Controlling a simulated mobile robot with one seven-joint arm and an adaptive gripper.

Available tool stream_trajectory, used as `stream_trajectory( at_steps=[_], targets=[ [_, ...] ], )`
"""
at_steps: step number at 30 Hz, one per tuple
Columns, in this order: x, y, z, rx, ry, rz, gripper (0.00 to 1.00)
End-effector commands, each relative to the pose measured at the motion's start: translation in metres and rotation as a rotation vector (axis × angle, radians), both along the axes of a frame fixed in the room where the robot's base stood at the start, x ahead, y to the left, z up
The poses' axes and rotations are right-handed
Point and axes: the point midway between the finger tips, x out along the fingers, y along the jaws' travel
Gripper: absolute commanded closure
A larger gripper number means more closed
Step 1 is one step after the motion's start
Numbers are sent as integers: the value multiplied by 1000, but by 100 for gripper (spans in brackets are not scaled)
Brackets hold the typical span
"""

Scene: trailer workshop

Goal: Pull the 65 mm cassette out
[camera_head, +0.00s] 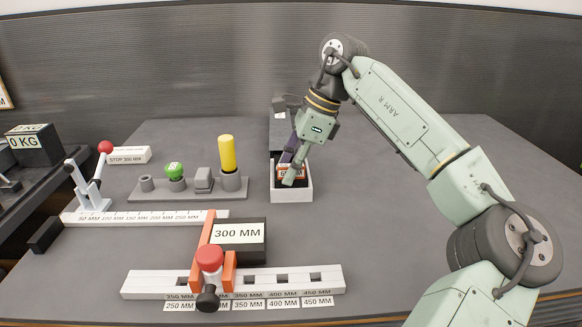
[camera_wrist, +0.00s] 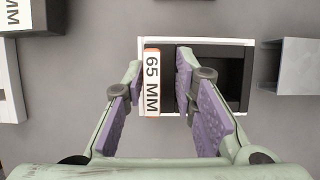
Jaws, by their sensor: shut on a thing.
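The 65 mm cassette (camera_wrist: 152,80) has an orange-edged white label reading 65 MM and shows dark beside it. It sits at the left end of a white open-topped box (camera_wrist: 215,41), whose right part is empty and dark. My gripper (camera_wrist: 160,72) has a purple-padded finger on each side of the cassette and is shut on it. In the head view my gripper (camera_head: 289,176) reaches down into the white box (camera_head: 292,196). The cassette is mostly hidden there behind the fingers, with only some orange showing.
A dark block (camera_head: 285,104) stands behind the box. Left are a grey stand (camera_head: 150,190) with a yellow cylinder (camera_head: 227,153) and green knob (camera_head: 175,170), and a lever (camera_head: 88,188). In front, a 300 MM block (camera_head: 240,236) stands by a white rail (camera_head: 150,285). Table at right is clear.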

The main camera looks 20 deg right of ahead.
Motion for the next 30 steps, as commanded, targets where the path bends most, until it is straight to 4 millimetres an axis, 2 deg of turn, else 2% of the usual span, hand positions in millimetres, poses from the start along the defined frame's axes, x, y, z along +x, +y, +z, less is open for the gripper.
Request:
stream_trajectory(
  at_steps=[6, 17, 18, 28, 30],
  targets=[
    [0, 0, 0, 0, 1, 0, 100],
    [0, 0, 0, -1, 1, 0, 100],
    [0, 0, 0, -1, 1, 0, 76],
    [0, 0, 0, -1, 1, 0, 98],
    [0, 0, 0, -1, 1, 0, 100]
  ],
)
